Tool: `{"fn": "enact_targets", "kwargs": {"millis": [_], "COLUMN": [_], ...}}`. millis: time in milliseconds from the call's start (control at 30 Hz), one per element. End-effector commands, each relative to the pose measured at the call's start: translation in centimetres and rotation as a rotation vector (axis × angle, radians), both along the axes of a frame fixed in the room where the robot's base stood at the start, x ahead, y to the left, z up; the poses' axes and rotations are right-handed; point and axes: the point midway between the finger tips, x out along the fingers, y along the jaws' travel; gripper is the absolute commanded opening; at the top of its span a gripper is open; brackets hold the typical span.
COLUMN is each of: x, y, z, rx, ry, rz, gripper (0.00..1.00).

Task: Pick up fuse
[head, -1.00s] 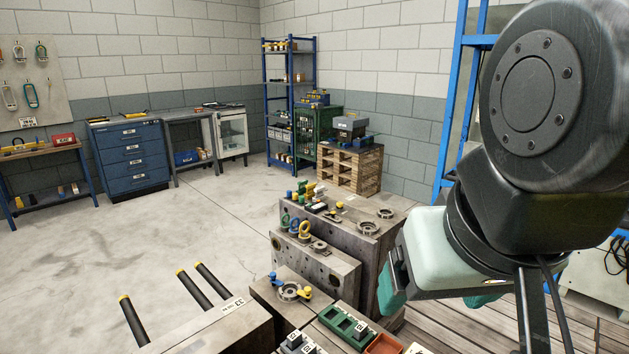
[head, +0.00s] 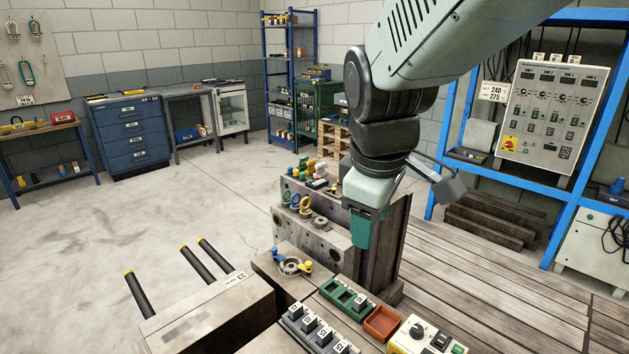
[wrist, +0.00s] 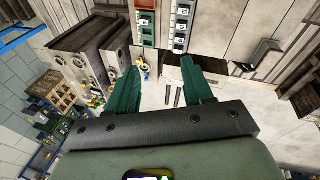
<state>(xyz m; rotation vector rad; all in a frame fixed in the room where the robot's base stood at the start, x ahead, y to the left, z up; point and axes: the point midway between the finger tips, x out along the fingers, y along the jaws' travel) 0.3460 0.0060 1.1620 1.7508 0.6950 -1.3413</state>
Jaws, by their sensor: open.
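Several grey fuse blocks with white labelled tops (head: 309,320) stand in a row at the bottom of the head view. The row also shows at the top of the wrist view (wrist: 181,28). One similar block (head: 360,300) sits in a green tray (head: 340,293) beside them. I cannot read their labels well enough to tell which fuse is meant. My gripper (head: 362,240) hangs above and behind the trays, pointing down. In the wrist view its green fingers (wrist: 160,78) are wide apart with nothing between them.
An orange-red tray (head: 382,322) and a control box (head: 425,336) with a knob stand right of the fuses. Steel mould blocks (head: 315,250) with eyebolts rise behind. A ring with blue and yellow clamps (head: 290,266) lies left. The planked surface (head: 490,290) at right is largely clear.

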Motion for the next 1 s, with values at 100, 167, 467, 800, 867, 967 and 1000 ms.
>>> {"fn": "enact_targets", "kwargs": {"millis": [100,167,467,800,867,967,1000], "x": [3.9,5.6,10.9,11.7,11.7,11.7,11.7], "y": [1.6,2.5,6.8,8.7,8.7,8.7,8.7], "z": [-4.1,-6.2,-18.9,-25.8,-26.7,-28.4,-29.0], "rx": [-0.071,-0.099,-0.158,-0.153,-0.153,-0.154,-0.153], "ry": [0.081,0.116,0.248,0.278,0.278,0.278,0.279], "rz": [0.271,0.409,1.061,1.339,1.341,1.339,1.338], "gripper": [0.51,0.51,0.51,0.51,0.51,0.51,0.51]}}
